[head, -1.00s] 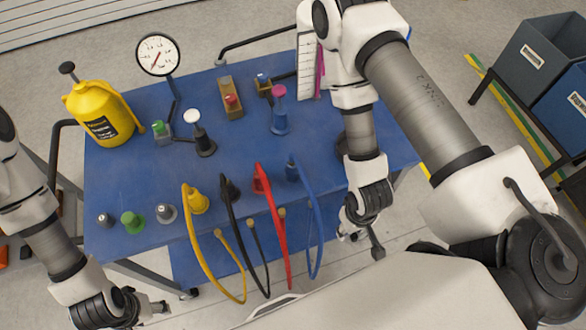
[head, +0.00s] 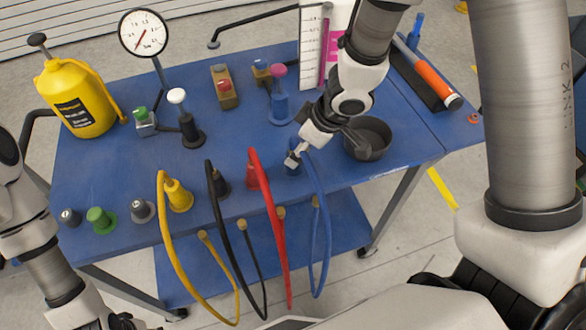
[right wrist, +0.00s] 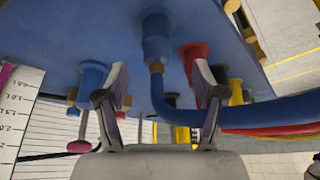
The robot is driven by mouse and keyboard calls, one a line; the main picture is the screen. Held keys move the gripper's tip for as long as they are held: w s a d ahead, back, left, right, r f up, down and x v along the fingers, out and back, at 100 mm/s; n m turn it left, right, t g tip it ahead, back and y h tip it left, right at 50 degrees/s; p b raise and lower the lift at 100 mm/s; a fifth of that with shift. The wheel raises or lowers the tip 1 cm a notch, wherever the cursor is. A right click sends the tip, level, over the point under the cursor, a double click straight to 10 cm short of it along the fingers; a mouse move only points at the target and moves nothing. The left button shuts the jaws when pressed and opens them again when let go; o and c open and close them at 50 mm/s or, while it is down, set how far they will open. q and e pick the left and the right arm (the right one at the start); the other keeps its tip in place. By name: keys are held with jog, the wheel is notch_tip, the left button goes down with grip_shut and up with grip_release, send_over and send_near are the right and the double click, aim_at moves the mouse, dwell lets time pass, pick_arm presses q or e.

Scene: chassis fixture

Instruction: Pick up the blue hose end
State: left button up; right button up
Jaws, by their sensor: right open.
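The blue hose (head: 327,235) hangs in a loop over the table's front edge. Its upper end runs up to a blue fitting (head: 292,168) on the table, partly hidden by my right gripper (head: 297,153). In the right wrist view the right gripper (right wrist: 163,85) is open, its fingers on either side of the blue hose (right wrist: 157,88) just by the blue fitting (right wrist: 156,42). I cannot tell whether either finger touches the hose. My left gripper (head: 128,323) is low at the left, cut off by the bottom edge, its fingers not clear.
A red hose (head: 269,215) stands close left of the blue one, then black (head: 222,205) and yellow (head: 165,215) hoses. A dark bowl (head: 367,140) is just right of the gripper. A blue post with a pink top (head: 281,105) stands behind. The blue tabletop (head: 120,165) has bare patches.

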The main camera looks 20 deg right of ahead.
jog(key=x, duration=0.2)
jog(key=b+x, duration=0.1)
jog(key=x, duration=0.1)
jog(key=b+x, duration=0.1)
jog(key=x, duration=0.1)
jog(key=shift+w+d+f, duration=0.15)
jog(key=shift+d+f, duration=0.05)
jog(key=shift+f, duration=0.2)
grip_shut()
jog(key=shift+r, duration=0.1)
